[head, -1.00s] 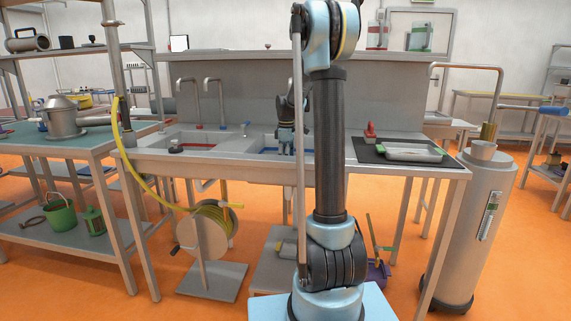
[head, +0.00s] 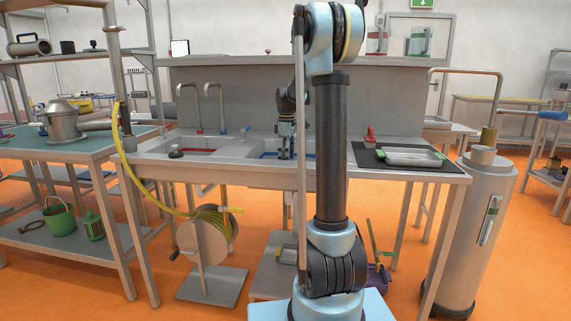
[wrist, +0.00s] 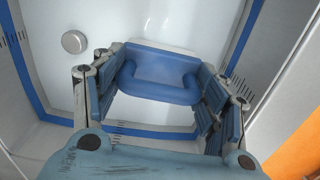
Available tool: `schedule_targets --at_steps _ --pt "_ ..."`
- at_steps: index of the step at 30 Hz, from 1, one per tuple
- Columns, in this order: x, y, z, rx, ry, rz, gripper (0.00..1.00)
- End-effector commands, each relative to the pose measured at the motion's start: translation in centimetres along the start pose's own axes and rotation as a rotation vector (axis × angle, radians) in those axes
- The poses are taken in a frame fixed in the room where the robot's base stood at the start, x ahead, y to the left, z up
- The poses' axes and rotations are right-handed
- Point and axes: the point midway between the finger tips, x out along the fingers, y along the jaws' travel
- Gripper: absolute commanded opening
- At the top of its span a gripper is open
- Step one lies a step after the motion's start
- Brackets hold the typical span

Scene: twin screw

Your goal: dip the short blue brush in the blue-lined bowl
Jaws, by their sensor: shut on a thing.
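The blue-lined bowl (head: 266,155) is the right-hand sink basin, a pale basin with a blue band. It fills most of the wrist view, with its blue band (wrist: 32,62) and a round grey drain (wrist: 74,42). My gripper (head: 285,153) points down into or just over this bowl; the depth is hard to tell. In the wrist view my gripper (wrist: 160,100) is shut on a blue piece (wrist: 158,78), which I take for the short blue brush.
A red-lined basin (head: 200,148) with a dark plug-like thing lies to the left. Taps (head: 220,105) stand behind the basins. A black mat (head: 375,158) with a tray (head: 412,157) and a red item (head: 370,135) lies to the right. A yellow hose reel (head: 210,240) stands below.

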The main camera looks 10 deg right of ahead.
Motion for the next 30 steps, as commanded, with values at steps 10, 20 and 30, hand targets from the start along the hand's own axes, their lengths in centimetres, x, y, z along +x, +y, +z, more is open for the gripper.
schedule_targets --at_steps 10,20,30 --pt "-2.9 0.0 0.0 0.000 0.000 0.000 0.47" --pt "-5.5 0.0 0.0 0.000 0.000 0.000 0.47" --pt "-8.2 0.0 0.1 0.000 0.000 0.000 0.47"
